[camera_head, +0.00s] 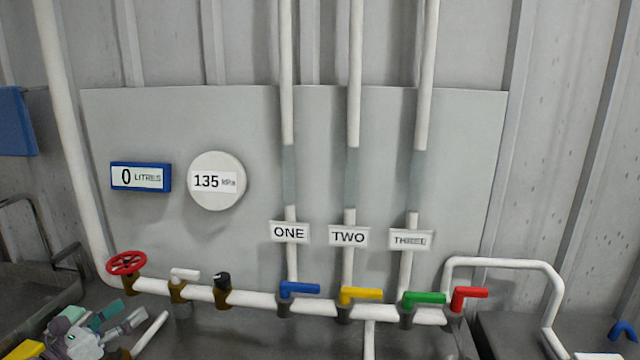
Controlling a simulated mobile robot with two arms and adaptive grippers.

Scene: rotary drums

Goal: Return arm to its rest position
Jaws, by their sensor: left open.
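My left gripper (118,320) is in the bottom left corner, with grey and teal parts. It is open, with nothing seen between its fingers. It is low in front of the pipe's left end, below the red wheel valve (126,263), and looks apart from the valves. My right gripper is out of view.
A white pipe (262,299) runs along the panel with a white-handled valve (184,274), a black knob (222,281), and blue (300,287), yellow (361,294), green (424,298) and red (468,296) levers. The litres display (141,177) reads 0; the round gauge (217,181) reads 135.

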